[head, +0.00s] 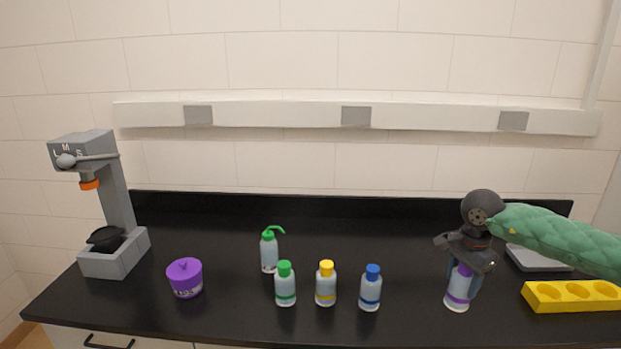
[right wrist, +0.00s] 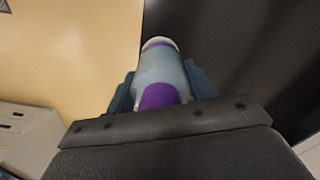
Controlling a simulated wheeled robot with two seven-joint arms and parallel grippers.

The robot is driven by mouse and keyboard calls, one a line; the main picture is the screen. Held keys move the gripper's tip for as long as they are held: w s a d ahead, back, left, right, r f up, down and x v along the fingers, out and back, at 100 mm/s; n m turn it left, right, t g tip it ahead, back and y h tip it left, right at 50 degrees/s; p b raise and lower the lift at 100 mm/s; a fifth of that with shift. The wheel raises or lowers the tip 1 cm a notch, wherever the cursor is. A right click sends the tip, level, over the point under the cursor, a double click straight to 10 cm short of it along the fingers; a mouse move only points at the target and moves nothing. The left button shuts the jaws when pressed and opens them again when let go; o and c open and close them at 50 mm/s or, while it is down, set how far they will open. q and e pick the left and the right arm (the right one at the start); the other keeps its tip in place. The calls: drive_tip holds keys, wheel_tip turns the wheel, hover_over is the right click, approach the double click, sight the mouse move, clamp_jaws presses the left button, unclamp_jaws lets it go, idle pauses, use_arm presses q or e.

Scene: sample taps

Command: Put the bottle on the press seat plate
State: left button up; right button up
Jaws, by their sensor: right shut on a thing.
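My right gripper (head: 462,268) is shut on a pale bottle with a purple band (head: 457,291), near the right end of the bench. The bottle is slightly tilted in the head view, its top partly hidden by the gripper; I cannot tell whether its base touches the bench. In the right wrist view the bottle (right wrist: 160,70) sits between the two blue-grey fingers (right wrist: 160,92). The grey press (head: 118,200) stands at the far left, with a lever, an orange-tipped head and a black dish-like part (head: 106,238) over its base. My left gripper is not in view.
Bottles with green (head: 285,285), yellow (head: 326,285) and blue (head: 370,289) caps stand mid-bench, with a green-spouted wash bottle (head: 269,252) behind. A purple pot (head: 185,278) stands by the press. A yellow holed rack (head: 572,297) and grey flat device (head: 538,258) are at right.

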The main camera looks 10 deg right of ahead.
drive_tip(key=w+a+f+n, duration=0.2)
drive_tip(key=a+n, duration=0.3)
drive_tip(key=a, duration=0.3)
drive_tip(key=w+a+f+n, duration=0.2)
drive_tip(key=a+n, duration=0.3)
drive_tip(key=a, duration=0.4)
drive_tip(key=w+a+f+n, duration=0.2)
drive_tip(key=a+n, duration=0.4)
drive_tip(key=a, duration=0.3)
drive_tip(key=shift+w+a+f, duration=0.25)
drive_tip(key=shift+w+f, duration=0.1)
drive_tip(key=shift+w, duration=0.3)
